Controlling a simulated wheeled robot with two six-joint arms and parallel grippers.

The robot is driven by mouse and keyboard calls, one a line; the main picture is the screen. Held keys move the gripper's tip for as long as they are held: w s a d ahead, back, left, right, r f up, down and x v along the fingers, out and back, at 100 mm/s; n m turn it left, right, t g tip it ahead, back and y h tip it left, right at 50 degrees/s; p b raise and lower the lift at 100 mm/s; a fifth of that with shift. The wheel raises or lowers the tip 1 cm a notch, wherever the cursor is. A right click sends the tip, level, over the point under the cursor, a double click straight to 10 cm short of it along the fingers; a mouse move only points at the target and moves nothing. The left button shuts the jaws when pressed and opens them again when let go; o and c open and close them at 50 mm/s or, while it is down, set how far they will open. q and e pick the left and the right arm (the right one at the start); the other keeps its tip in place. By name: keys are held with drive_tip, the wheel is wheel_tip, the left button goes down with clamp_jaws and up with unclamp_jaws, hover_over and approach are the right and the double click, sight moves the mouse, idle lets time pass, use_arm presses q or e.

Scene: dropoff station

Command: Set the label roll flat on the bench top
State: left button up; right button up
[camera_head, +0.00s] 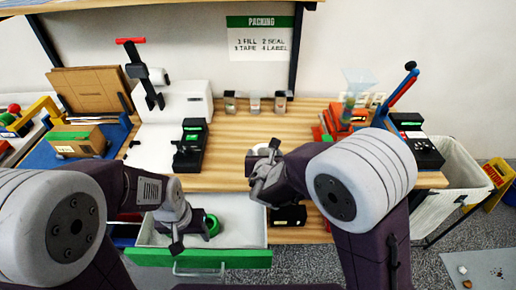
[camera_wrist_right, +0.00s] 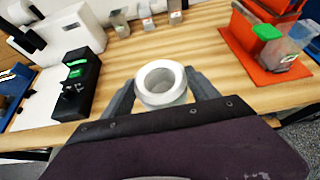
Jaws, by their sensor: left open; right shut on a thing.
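The label roll (camera_wrist_right: 162,82) is a white ring with an open centre, held between the fingers of my right gripper (camera_wrist_right: 160,92) in the right wrist view. In the head view the roll (camera_head: 260,150) shows in part beyond my right gripper (camera_head: 266,163), which hides the rest. It is over the front middle of the wooden bench top (camera_head: 228,172). I cannot tell whether it touches the wood. My left gripper (camera_head: 184,230) is open over the open drawer, apart from the roll.
The open drawer (camera_head: 200,258) has a green front and holds a green roll (camera_head: 212,225). A black device (camera_head: 190,146) stands left of the roll. Small containers (camera_head: 254,103) line the back. An orange bin (camera_head: 340,118) is at right. The middle bench is clear.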

drive_tip(key=w+a+f, duration=0.1)
drive_tip(key=w+f, duration=0.1)
drive_tip(key=w, duration=0.1)
drive_tip(key=w+a+f+p, duration=0.1)
drive_tip(key=w+f, duration=0.1)
drive_tip(key=w, duration=0.1)
drive_tip(key=w+a+f, duration=0.2)
drive_tip(key=w, duration=0.1)
drive_tip(key=shift+w+f+p, duration=0.15)
drive_tip(key=shift+w+p, duration=0.15)
drive_tip(key=shift+w, duration=0.1)
drive_tip(key=shift+w+a+f, duration=0.1)
drive_tip(key=shift+w+f, duration=0.05)
wheel_tip(320, 180, down, 4)
drive_tip(key=shift+f, duration=0.1)
drive_tip(key=shift+f, duration=0.1)
drive_tip(key=o, duration=1.4)
drive_tip(key=shift+o, duration=0.2)
